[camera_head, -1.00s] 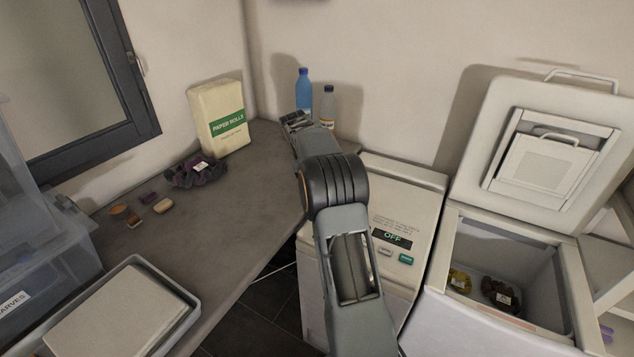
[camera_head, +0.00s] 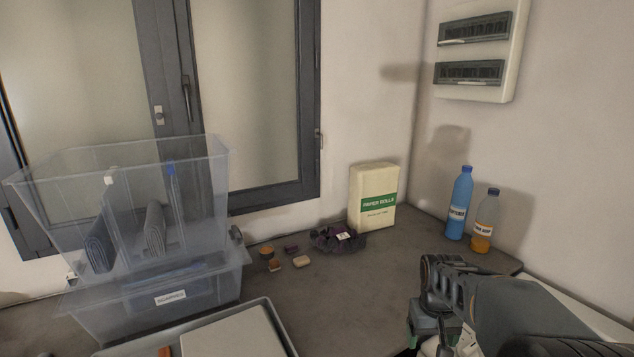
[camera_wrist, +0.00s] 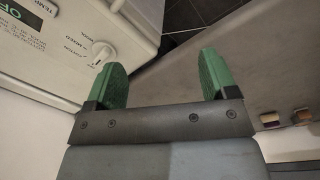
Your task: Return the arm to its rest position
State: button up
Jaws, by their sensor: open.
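My arm shows at the lower right of the head view, with my gripper (camera_head: 437,338) at its end, over the counter's right edge. In the wrist view my gripper (camera_wrist: 164,82) shows two green fingers spread wide apart with nothing between them. Below the fingers in that view are the floor, the counter edge and a white machine's control panel (camera_wrist: 75,45) with a round knob. The gripper touches nothing that I can see. Its fingertips are partly cut off by the lower edge of the head view.
Stacked clear bins (camera_head: 150,300) stand at left, a grey tray (camera_head: 270,310) in front.

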jog(key=s+a+r+t, duration=0.3)
jog(key=s+a, duration=0.5)
jog(key=s, duration=0.3)
jog(key=shift+s+r+n+t+y, duration=0.3)
jog(key=shift+r+t+y, duration=0.1)
jog(key=shift+r, duration=0.2)
dwell(0.7)
